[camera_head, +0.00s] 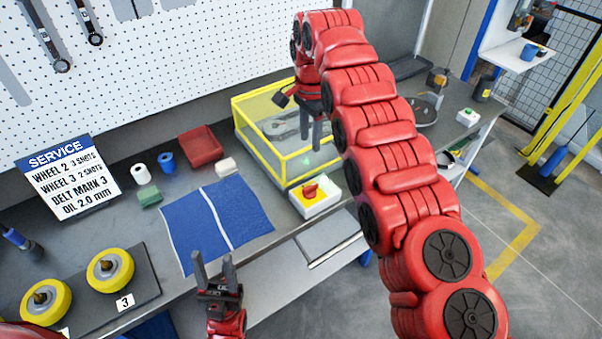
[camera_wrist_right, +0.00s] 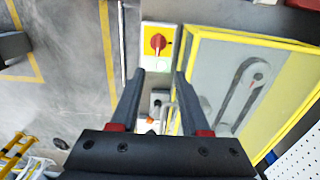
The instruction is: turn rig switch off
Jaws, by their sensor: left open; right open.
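The rig switch (camera_head: 315,196) is a red rotary knob on a yellow plate set in a white box, at the bench's front edge beside the yellow-framed rig. In the right wrist view the red knob (camera_wrist_right: 158,42) lies ahead, between and beyond the fingertips. My right gripper (camera_head: 310,132) is open and empty, above the yellow-framed clear case (camera_head: 262,150); its fingers also show in the right wrist view (camera_wrist_right: 165,80). My left gripper (camera_head: 213,266) is open and empty, near the front edge of the blue cloth.
A blue mat (camera_head: 188,232) with a white stripe lies left of the switch. Yellow wheels (camera_head: 110,268) sit on a dark plate at lower left. A red tray (camera_head: 200,147), small rolls and a service sign (camera_head: 62,178) stand behind. A small white box with a green button (camera_head: 467,117) is at far right.

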